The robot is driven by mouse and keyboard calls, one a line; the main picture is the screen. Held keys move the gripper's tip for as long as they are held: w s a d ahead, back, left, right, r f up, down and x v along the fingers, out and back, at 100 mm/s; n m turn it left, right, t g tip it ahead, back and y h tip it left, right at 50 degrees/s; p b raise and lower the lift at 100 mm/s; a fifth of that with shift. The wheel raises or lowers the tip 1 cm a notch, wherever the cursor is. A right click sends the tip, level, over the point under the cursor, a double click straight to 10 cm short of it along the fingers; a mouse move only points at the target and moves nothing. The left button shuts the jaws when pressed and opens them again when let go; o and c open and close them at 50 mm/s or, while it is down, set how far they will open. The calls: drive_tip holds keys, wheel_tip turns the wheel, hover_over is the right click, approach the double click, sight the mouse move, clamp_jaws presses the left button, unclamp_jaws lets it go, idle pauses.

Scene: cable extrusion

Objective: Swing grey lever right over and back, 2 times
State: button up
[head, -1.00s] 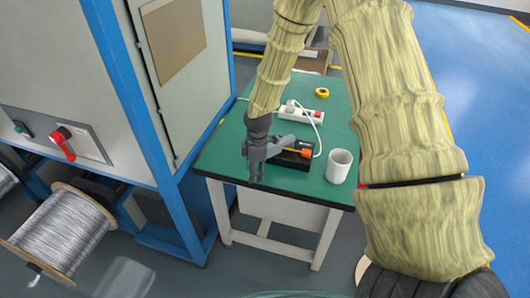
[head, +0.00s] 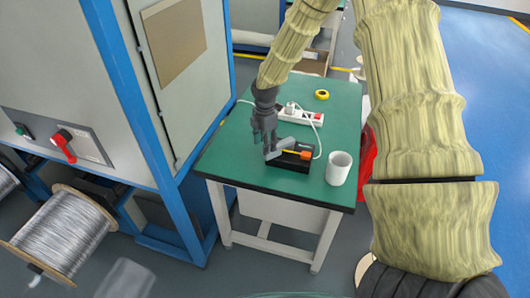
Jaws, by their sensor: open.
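A small black device (head: 289,164) with an orange part (head: 305,155) sits near the front edge of the green table. A grey lever (head: 281,146) shows at its left side, slanting up to the right. My gripper (head: 267,149) is open, pointing down just left of the lever. Its dark fingers overlap the lever's left end in the picture. I cannot tell whether they touch it.
A white mug (head: 338,168) stands right of the device. A white power strip (head: 300,115) with a cable and a yellow tape roll (head: 322,94) lie behind. A blue-framed cabinet (head: 150,120) with a red switch handle (head: 63,145) stands left. The table (head: 232,160) is clear at front left.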

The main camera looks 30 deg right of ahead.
drive_tip(key=shift+f+p, duration=0.65)
drive_tip(key=shift+f, duration=2.25)
clamp_jaws()
